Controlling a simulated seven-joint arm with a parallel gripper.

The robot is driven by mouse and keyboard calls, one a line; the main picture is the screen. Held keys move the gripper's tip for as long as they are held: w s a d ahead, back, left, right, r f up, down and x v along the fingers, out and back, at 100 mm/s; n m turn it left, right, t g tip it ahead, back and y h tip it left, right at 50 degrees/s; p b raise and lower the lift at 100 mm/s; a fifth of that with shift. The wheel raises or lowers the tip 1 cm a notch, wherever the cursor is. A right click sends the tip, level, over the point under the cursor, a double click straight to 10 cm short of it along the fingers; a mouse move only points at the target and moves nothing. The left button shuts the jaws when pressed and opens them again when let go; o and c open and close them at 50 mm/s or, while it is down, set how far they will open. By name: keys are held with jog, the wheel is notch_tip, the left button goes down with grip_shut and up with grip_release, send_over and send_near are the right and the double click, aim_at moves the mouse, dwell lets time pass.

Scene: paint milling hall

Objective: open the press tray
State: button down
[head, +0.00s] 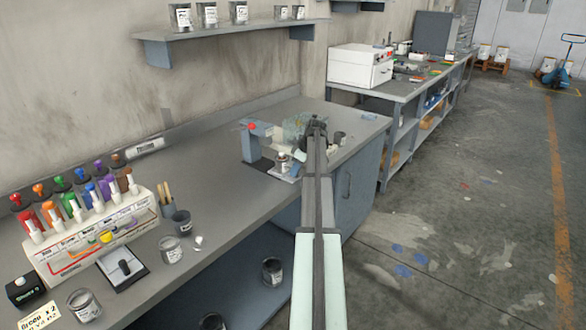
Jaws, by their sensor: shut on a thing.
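The press (252,142) stands on the grey bench, a small blue-grey unit with a red knob on top and a dark base. A clear greenish box (294,126) sits at its right. A small jar with a white label (282,160) stands in front, by a pale plate. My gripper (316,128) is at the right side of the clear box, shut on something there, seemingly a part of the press. My own arm covers the view from below, so the fingertips and the held part are hard to make out. I cannot tell the tray apart or how far it is out.
A colour dispenser rack (95,230) with several coloured knobs stands at the left, with jars and a dark scale (123,270) near it. A wall shelf (228,32) holds cans. A white box (360,66) stands on the far bench.

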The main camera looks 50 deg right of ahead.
jog(key=c, duration=1)
grip_release()
jog(key=v, duration=1.4)
jog(key=shift+s+f, duration=0.1)
